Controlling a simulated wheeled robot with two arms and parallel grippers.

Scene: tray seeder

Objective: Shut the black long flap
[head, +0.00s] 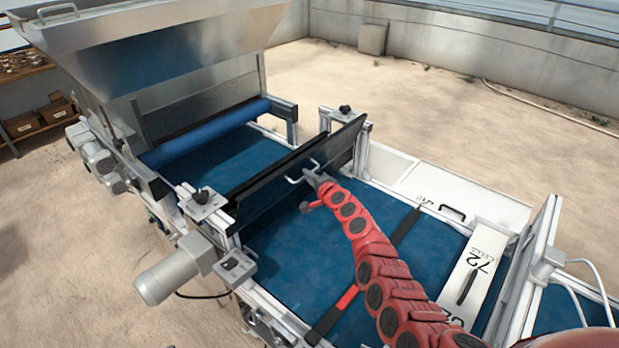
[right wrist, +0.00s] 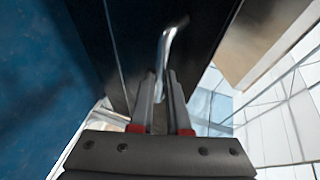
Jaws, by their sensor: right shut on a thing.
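The black long flap (head: 262,204) spans the blue belt between two metal side posts. It stands steeply, with its face towards my right arm; I cannot tell its exact tilt. A pale metal handle (head: 294,180) is on its face. In the right wrist view the handle (right wrist: 171,45) runs up between the fingers, with the dark flap (right wrist: 105,40) behind it. My right gripper (head: 312,176) is shut on the handle, and its fingers show in the right wrist view (right wrist: 162,76). My left gripper is not in view.
The blue belt (head: 290,245) lies below my right arm. A metal hopper (head: 150,40) and a blue roller (head: 205,135) stand beyond the flap. A grey motor (head: 175,270) sticks out at the left. A white panel numbered 72 (head: 470,280) lies at the right.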

